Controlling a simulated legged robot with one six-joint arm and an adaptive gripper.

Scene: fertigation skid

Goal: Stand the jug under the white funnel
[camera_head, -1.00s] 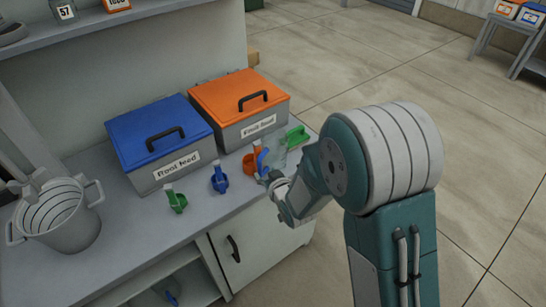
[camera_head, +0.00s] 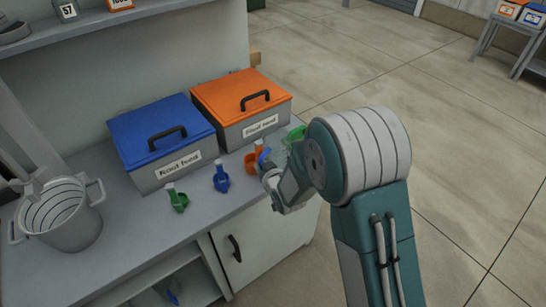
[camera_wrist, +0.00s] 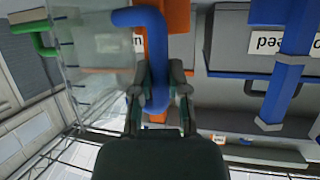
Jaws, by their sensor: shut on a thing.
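A clear jug (camera_wrist: 100,45) with a blue handle (camera_wrist: 150,45) is in the wrist view. My gripper (camera_wrist: 160,95) is shut on the blue handle, one finger on each side. In the head view the blue handle (camera_head: 264,156) shows at the bench's right end, beside my gripper (camera_head: 267,172). My wrist hides most of the jug there. I cannot tell whether the jug is lifted off the bench. I cannot make out a white funnel in any view.
A blue-lidded box (camera_head: 164,140) and an orange-lidded box (camera_head: 240,105) stand behind. Green (camera_head: 177,201), blue (camera_head: 221,180) and orange (camera_head: 252,162) items stand in front. A grey bucket (camera_head: 68,232) is at left. Bare bench top lies between.

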